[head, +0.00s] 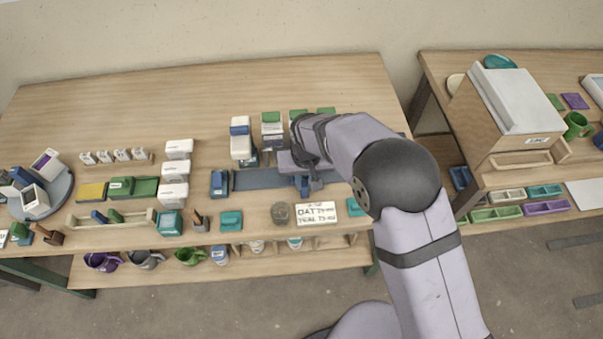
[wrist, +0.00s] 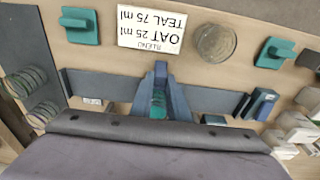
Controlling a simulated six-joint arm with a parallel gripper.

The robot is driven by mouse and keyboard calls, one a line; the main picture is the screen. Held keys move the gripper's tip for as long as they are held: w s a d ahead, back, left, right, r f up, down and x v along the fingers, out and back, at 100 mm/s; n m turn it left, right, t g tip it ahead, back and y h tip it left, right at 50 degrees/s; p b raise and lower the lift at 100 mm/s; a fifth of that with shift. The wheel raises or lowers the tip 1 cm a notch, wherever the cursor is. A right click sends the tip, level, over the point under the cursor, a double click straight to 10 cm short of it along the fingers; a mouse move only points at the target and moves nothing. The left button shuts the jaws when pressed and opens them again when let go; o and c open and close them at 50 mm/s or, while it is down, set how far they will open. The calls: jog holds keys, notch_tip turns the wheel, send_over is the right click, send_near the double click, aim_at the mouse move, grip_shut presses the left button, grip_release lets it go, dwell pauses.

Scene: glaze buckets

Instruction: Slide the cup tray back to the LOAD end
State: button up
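A long slate-blue track (head: 262,179) lies along the table; its strip also crosses the wrist view (wrist: 210,100). My gripper (head: 303,185) is low over the right part of the track. In the wrist view its blue-grey fingers (wrist: 160,70) point down at the track, with something teal (wrist: 158,104) showing between them. I cannot tell whether they grip it. I cannot make out the cup tray clearly; my gripper and arm cover part of the track. No LOAD mark is readable.
A blue block (head: 220,183) stands at the track's left end. A white recipe card (head: 316,213), a round grey-brown disc (head: 280,213) and a teal block (head: 231,221) lie in front. White-and-coloured containers (head: 240,138) stand behind. The table's back left is clear.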

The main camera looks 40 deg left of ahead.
grip_shut()
jog(key=shift+w+d, duration=0.1)
jog(key=shift+w+d+p, duration=0.3)
jog(key=shift+w+d, duration=3.5)
jog(key=shift+w+d, duration=1.5)
jog(key=o, duration=0.5)
grip_release()
